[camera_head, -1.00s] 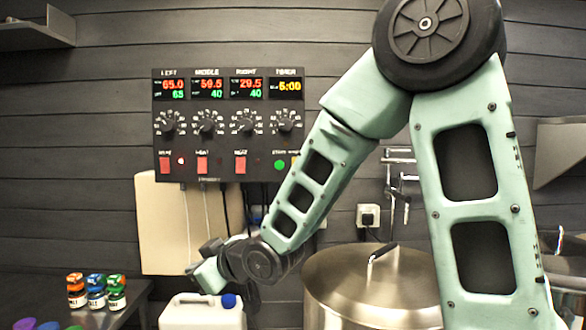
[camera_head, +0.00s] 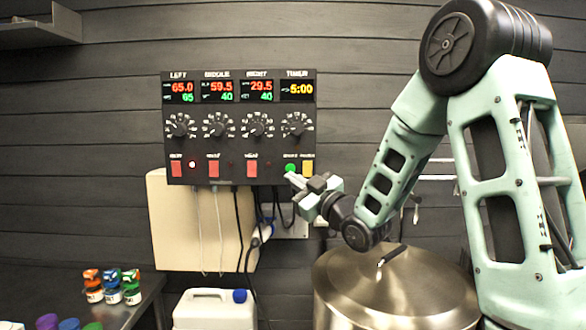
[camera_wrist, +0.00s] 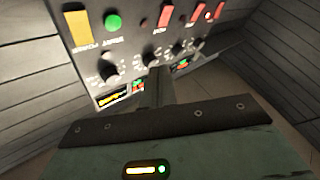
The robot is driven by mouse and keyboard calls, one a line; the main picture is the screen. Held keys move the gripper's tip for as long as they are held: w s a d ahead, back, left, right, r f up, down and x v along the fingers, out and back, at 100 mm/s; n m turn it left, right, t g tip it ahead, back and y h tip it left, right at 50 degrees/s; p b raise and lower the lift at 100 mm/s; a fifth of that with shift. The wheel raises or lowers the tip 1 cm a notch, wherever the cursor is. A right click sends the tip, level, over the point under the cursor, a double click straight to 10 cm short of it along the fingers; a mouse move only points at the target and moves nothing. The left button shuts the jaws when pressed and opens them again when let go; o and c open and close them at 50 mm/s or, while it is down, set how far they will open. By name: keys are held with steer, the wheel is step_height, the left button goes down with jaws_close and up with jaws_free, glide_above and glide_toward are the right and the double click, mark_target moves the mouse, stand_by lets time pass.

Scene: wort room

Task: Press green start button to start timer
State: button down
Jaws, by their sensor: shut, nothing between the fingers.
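The black control panel (camera_head: 240,150) hangs on the wall in the head view. Its green start button (camera_head: 290,169) is at the lower right, beside a yellow button (camera_head: 308,168). The timer display (camera_head: 297,90) above reads 5:00 in yellow. My gripper (camera_head: 291,178) is shut and empty, with its tips just below the green button; I cannot tell whether they touch the panel. In the wrist view, the green button (camera_wrist: 113,22) and yellow button (camera_wrist: 77,27) show upside down, and my gripper's fingers (camera_wrist: 155,82) point toward the panel.
Red switches (camera_head: 213,168) and several dials line the panel. A steel pot (camera_head: 395,285) with a lid stands below my arm. A white canister (camera_head: 214,309) and small jars (camera_head: 112,284) are at lower left. Cables (camera_head: 240,225) hang beneath the panel.

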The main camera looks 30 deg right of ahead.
mark_target(291, 168)
steer(key=w+d+p, duration=0.1)
steer(key=w+d, duration=0.4)
steer(key=w, duration=0.2)
steer(key=shift+w+p, duration=0.2)
steer(key=shift+p, duration=0.15)
stand_by(2.1)
steer(key=shift+w+d+b, duration=0.15)
steer(key=shift+w+b, duration=0.2)
steer(key=shift+b, duration=0.05)
steer(key=shift+w+d, duration=0.2)
steer(key=shift+w, duration=0.1)
stand_by(0.6)
steer(key=shift+s+b, duration=0.15)
steer(key=shift+b, duration=0.25)
steer(key=shift+s+a+b, duration=0.4)
steer(key=shift+s+b, duration=0.05)
steer(key=shift+s, duration=0.1)
